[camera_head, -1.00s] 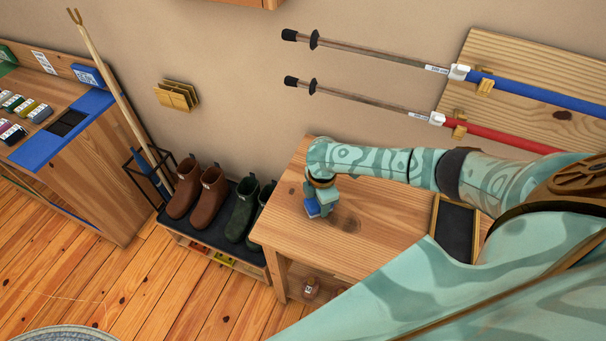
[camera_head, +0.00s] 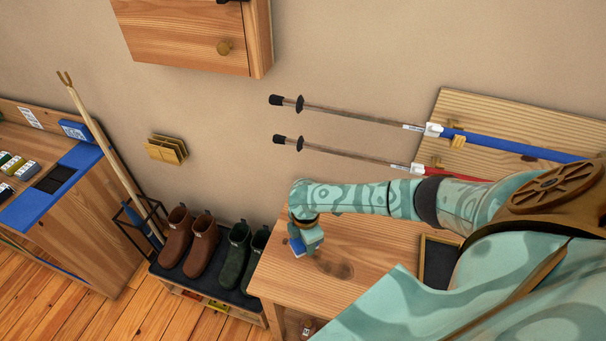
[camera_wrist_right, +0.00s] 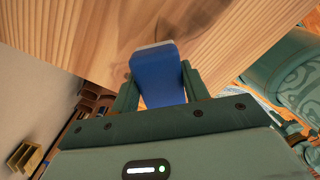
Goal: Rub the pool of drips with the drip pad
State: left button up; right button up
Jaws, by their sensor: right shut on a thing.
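My right gripper (camera_head: 304,240) is low over the left part of the wooden bench top (camera_head: 378,245). It is shut on the blue drip pad (camera_head: 297,247), which has a pale front edge. In the right wrist view the drip pad (camera_wrist_right: 158,78) sits between the two fingers of the gripper (camera_wrist_right: 160,85), at the wood surface; I cannot tell whether it touches. The pool of drips (camera_head: 338,268) is a brownish dark patch on the bench, just right of the pad. It also shows as a dark smear beyond the pad in the right wrist view (camera_wrist_right: 192,22). My left gripper is not in view.
A black-lined tray (camera_head: 438,262) lies on the bench at right. Brown boots (camera_head: 190,240) and green boots (camera_head: 237,255) stand on a rack to the left. Two poles (camera_head: 350,152) hang on the wall behind. The bench top between patch and tray is clear.

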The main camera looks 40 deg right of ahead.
jog(key=shift+r+p, duration=1.6)
jog(key=shift+p, duration=0.2)
